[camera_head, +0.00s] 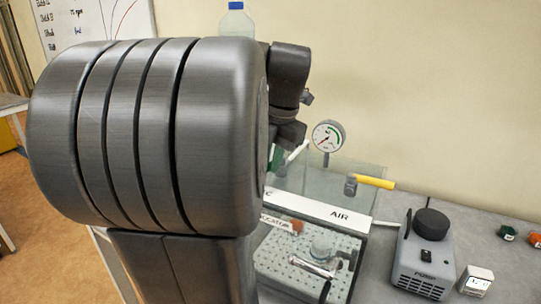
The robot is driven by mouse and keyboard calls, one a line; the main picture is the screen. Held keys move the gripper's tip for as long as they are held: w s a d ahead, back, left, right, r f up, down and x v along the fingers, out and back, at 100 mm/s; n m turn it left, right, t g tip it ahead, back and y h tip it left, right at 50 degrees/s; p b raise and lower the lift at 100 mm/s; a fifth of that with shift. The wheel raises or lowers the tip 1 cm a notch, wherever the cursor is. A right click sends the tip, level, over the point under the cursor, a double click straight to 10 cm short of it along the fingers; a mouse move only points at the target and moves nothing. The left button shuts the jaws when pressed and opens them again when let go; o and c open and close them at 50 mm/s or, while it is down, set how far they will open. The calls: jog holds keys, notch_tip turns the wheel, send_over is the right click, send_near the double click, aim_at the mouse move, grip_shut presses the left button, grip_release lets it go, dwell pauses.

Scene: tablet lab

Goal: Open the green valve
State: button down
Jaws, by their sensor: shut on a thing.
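The green valve (277,158) shows only as a small dark green piece behind my arm, at the left end of the clear box. Most of it is hidden by my large grey arm link. My gripper (285,141) is at the end of the dark wrist, right at the green piece, and is shut on it. Its fingertips are mostly hidden, so the exact grip and the handle's angle cannot be told.
A yellow-handled valve (374,182) stands above the AIR label, beside a round gauge (328,136). The clear box (340,245) holds a perforated plate. A grey pump (427,255) stands to the right. A blue-capped bottle (237,20) is behind my arm.

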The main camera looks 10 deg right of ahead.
jog(key=shift+s+d+n, duration=0.2)
jog(key=shift+d+n, duration=0.1)
jog(key=shift+n, duration=0.6)
jog(key=c, duration=1.4)
grip_release()
jog(key=shift+r, duration=0.1)
jog(key=v, duration=1.3)
jog(key=shift+w+d+r+p, duration=0.1)
jog(key=shift+r+p, duration=0.2)
jog(key=shift+r, duration=0.05)
jog(key=shift+f, duration=0.1)
